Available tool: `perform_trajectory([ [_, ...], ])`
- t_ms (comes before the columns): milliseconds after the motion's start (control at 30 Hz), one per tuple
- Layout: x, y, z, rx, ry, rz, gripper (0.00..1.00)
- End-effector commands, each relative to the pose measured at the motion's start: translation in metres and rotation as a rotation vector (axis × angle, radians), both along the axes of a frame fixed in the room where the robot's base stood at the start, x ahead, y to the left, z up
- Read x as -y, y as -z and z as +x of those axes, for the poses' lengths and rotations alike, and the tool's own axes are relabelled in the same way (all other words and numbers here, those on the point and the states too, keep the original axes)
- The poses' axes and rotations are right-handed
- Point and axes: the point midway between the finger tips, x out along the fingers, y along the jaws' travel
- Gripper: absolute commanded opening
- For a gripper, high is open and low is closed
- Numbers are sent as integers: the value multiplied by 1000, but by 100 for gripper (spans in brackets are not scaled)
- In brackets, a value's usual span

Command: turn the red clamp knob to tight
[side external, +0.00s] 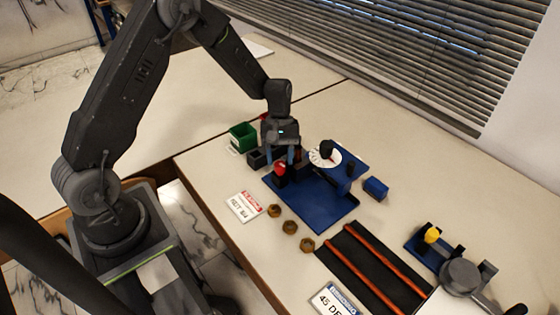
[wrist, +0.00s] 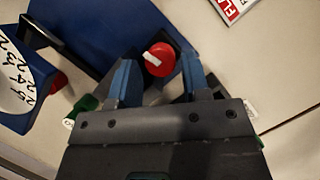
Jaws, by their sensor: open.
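The red clamp knob (side external: 279,168) stands on the near left part of the blue rig plate (side external: 325,205). My gripper (side external: 284,156) is open, pointing down at the knob. In the wrist view its two blue fingers (wrist: 159,68) lie on either side of the knob, with gaps showing. I cannot tell whether the fingertips reach down to the knob's height.
A white dial (side external: 318,160) with a dark part stands on the plate. A green bin (side external: 242,137) is behind left, a blue block (side external: 376,188) to the right. Several brass nuts (side external: 290,227), a label card (side external: 243,207) and a black mat with orange rods (side external: 372,262) lie in front.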

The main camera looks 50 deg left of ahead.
Motion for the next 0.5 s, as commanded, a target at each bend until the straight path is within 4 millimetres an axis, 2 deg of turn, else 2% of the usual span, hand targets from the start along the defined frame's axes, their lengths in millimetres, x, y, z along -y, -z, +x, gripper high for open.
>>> perform_trajectory([
  [200, 4, 14, -3, 0, 0, 0, 43],
  [467, 5, 14, -3, 1, 0, 0, 43],
  [500, 5, 14, -3, 1, 0, 0, 40],
])
